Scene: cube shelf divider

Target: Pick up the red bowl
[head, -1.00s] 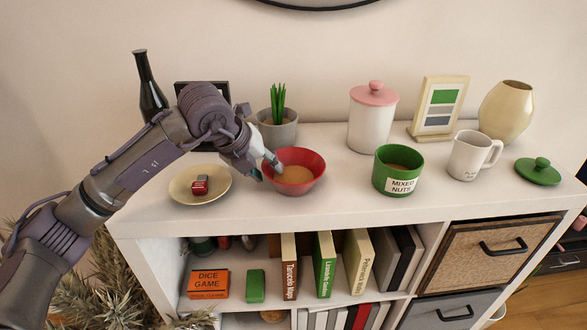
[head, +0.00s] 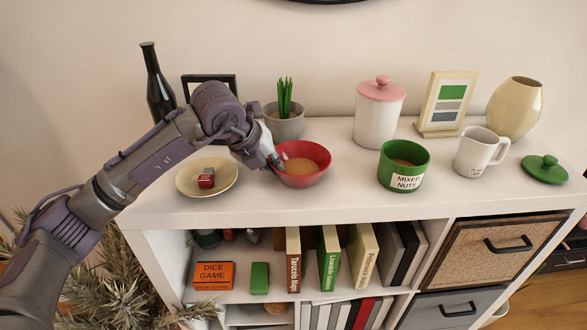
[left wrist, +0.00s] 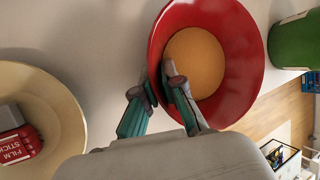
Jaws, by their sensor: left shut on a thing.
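The red bowl (head: 316,179) stands upright on the white shelf top, with a tan-orange bottom inside. It also shows in the left wrist view (left wrist: 240,62). My left gripper (head: 277,164) is at the bowl's left rim. In the left wrist view my left gripper (left wrist: 158,88) is shut on the rim, one finger inside the bowl and one outside. Whether the bowl touches the shelf top is hard to tell. My right gripper is not in view.
A cream plate (head: 226,186) with a small red box (head: 207,178) is left of the bowl. A green mixed nuts canister (head: 404,171) stands to the right, a potted plant (head: 284,122) behind. A pink-lidded jar (head: 378,117) is behind right.

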